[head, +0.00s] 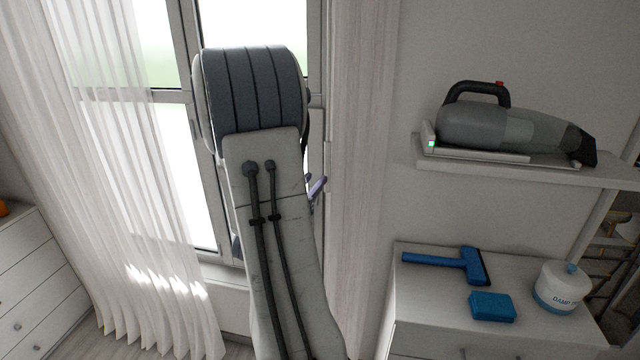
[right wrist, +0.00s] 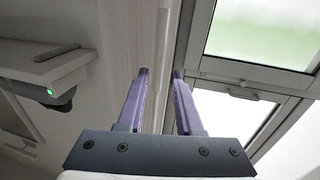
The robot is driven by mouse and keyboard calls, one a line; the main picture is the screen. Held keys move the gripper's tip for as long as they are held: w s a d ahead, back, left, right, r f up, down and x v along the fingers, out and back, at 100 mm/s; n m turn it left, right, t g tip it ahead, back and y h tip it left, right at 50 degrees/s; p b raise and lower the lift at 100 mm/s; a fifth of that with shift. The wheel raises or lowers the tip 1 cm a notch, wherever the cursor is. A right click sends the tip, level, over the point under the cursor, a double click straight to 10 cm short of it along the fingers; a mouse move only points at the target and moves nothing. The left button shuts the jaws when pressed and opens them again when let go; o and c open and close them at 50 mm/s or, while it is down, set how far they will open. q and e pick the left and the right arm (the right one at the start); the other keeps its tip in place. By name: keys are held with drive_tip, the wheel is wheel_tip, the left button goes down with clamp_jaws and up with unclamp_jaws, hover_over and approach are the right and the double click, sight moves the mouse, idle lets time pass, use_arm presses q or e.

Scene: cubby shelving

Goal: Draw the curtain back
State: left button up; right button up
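A sheer white curtain (head: 130,180) hangs in folds over the left part of the window in the head view. A second, narrow pale pinkish curtain (head: 358,150) hangs gathered at the window's right side. My right arm reaches up in front of the window. The purple fingers of my right gripper (head: 318,187) show just left of the pinkish curtain, mostly hidden behind the arm. In the right wrist view the gripper (right wrist: 161,75) is open, with a gap between its fingers. I cannot tell whether the fingers touch any cloth. My left gripper is not in view.
The window frame (head: 187,130) is behind my arm. A shelf (head: 610,175) holding a handheld vacuum (head: 500,125) juts out at the right. Below it, a white cabinet (head: 410,290) bears a blue squeegee (head: 465,262), a blue sponge (head: 492,306) and a white tub (head: 560,288).

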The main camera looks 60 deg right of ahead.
drive_tip(key=shift+s+a+f+b, duration=0.1)
drive_tip(key=shift+a+b, duration=0.5)
drive_tip(key=shift+a, duration=0.1)
